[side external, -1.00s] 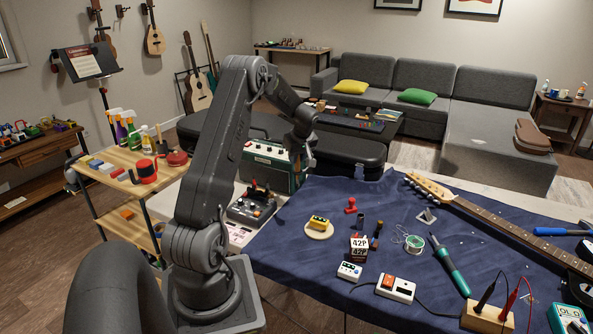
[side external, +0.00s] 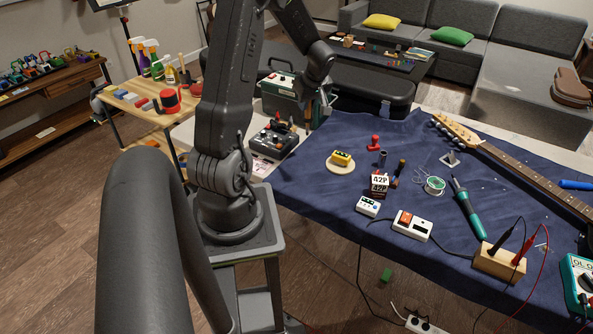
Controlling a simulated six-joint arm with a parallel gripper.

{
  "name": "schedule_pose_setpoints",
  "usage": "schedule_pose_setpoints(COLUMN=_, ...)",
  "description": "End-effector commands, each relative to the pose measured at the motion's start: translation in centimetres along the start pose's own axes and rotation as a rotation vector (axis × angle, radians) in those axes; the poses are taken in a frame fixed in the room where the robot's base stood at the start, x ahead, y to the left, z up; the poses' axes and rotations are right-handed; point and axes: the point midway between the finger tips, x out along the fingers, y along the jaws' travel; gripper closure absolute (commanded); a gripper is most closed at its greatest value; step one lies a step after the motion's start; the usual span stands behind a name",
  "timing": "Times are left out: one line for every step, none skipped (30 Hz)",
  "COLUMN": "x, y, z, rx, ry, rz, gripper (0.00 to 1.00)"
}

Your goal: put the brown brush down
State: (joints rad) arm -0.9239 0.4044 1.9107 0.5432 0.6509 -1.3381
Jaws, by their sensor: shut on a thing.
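My gripper (side external: 321,103) points down beside the green amplifier, beyond the control box with red knobs. It is small and dark in this view, and it is shut. The blue cloth (side external: 300,187) covers the work table to the right of my gripper.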

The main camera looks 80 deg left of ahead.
Motion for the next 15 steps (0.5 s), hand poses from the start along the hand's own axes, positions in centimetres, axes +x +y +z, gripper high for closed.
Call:
schedule_pose_setpoints(x=-0.4, y=-1.5, z=1.0, rx=-0.008, ry=0.0, rz=-0.005, gripper=1.0)
schedule_pose_setpoints(x=-0.5, y=-2.3, z=1.5, rx=-0.014, ry=0.0, rz=-0.006, gripper=1.0)
schedule_pose_setpoints(x=-0.6, y=-3.3, z=2.2, rx=-0.02, ry=-0.001, rz=-0.009, gripper=1.0)
schedule_pose_setpoints(x=-0.7, y=-4.0, z=2.8, rx=-0.026, ry=-0.002, rz=-0.012, gripper=1.0)
schedule_pose_setpoints(x=-0.8, y=-4.6, z=3.2, rx=-0.03, ry=-0.003, rz=-0.013, gripper=1.0)
schedule_pose_setpoints(x=-0.9, y=-5.4, z=3.8, rx=-0.035, ry=-0.004, rz=-0.015, gripper=1.0)
schedule_pose_setpoints(x=-1.0, y=-5.9, z=4.1, rx=-0.038, ry=-0.004, rz=-0.016, gripper=1.0)
schedule_pose_setpoints(x=-1.0, y=-6.3, z=4.4, rx=-0.042, ry=-0.005, rz=-0.017, gripper=1.0)
schedule_pose_setpoints(x=-1.1, y=-6.8, z=4.8, rx=-0.044, ry=-0.007, rz=-0.019, gripper=1.0)
schedule_pose_setpoints(x=-1.1, y=-7.1, z=5.0, rx=-0.046, ry=-0.006, rz=-0.018, gripper=1.0)
schedule_pose_setpoints(x=-1.0, y=-7.3, z=5.2, rx=-0.048, ry=-0.007, rz=-0.019, gripper=1.0)
schedule_pose_setpoints(x=-0.8, y=-7.5, z=5.5, rx=-0.048, ry=-0.008, rz=-0.021, gripper=1.0)
schedule_pose_setpoints(x=-0.5, y=-7.7, z=5.7, rx=-0.049, ry=-0.009, rz=-0.023, gripper=1.0)
schedule_pose_setpoints(x=-0.1, y=-7.8, z=6.0, rx=-0.048, ry=-0.009, rz=-0.024, gripper=1.0)
schedule_pose_setpoints(x=0.6, y=-7.8, z=6.3, rx=-0.048, ry=-0.011, rz=-0.025, gripper=1.0)
